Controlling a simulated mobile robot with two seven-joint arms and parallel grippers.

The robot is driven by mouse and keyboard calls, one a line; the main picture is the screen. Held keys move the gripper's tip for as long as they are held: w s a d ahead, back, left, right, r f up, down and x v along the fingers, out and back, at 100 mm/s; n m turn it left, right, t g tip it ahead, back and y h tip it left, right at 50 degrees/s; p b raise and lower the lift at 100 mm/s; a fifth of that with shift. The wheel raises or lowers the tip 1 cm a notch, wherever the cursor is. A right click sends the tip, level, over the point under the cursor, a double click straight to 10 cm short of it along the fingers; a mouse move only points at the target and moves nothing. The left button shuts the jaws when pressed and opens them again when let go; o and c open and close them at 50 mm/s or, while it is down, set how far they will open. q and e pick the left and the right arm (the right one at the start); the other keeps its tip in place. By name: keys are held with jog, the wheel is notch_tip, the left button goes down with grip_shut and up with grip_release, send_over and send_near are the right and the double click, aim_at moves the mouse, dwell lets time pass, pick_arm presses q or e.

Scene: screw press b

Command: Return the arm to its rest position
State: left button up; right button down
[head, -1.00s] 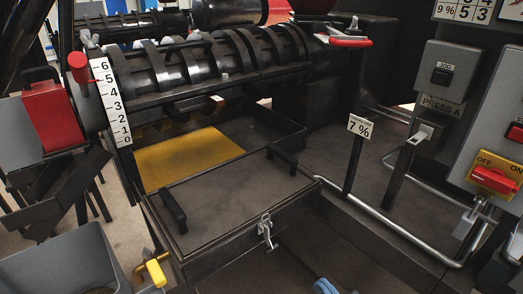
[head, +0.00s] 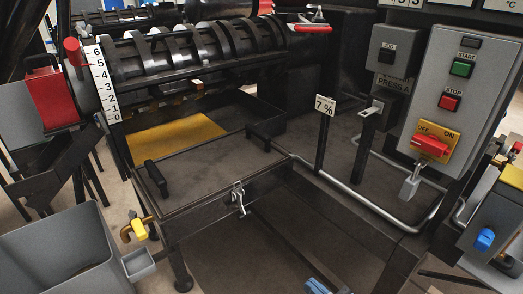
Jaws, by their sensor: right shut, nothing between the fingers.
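My right gripper (head: 318,286) shows only as a small blue and dark piece at the bottom edge, right of centre. It is shut and empty, and touches nothing that I can see. The rest of my right arm is cut off by the frame. My left gripper is not in view.
The press has a dark lidded box (head: 210,175) with a metal latch (head: 239,198), behind my gripper. A bent metal rail (head: 365,198) runs to the right. A grey control panel (head: 458,95) has a red switch (head: 430,146) on yellow. A grey bin (head: 60,250) stands at lower left.

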jog(key=s+d+f+m+g+h, duration=0.3)
jog(key=s+d+m+g+h, duration=0.3)
jog(key=s+d+g+h, duration=0.8)
jog(key=w+a+r+n+t+y+b, duration=0.1)
jog(key=w+a+r+t+y+b, duration=0.1)
jog(key=w+a+t+y+b, duration=0.6)
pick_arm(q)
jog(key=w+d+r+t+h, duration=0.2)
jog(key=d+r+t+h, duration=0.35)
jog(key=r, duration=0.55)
pick_arm(e)
jog(key=a+r+t+y, duration=0.4)
jog(key=a+r+t, duration=0.25)
jog(key=t, duration=0.25)
pick_arm(q)
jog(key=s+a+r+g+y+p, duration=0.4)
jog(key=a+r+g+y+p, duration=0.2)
jog(key=p, duration=3.2)
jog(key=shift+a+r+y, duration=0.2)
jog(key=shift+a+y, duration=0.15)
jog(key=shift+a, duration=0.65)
pick_arm(e)
jog(key=s+d+r+g+h, duration=0.4)
jog(key=d+r+g+h, duration=0.2)
jog(key=d, duration=0.3)
jog(key=shift+s+r+g+h, duration=0.3)
jog(key=shift+s+r, duration=0.05)
jog(key=shift+r, duration=0.35)
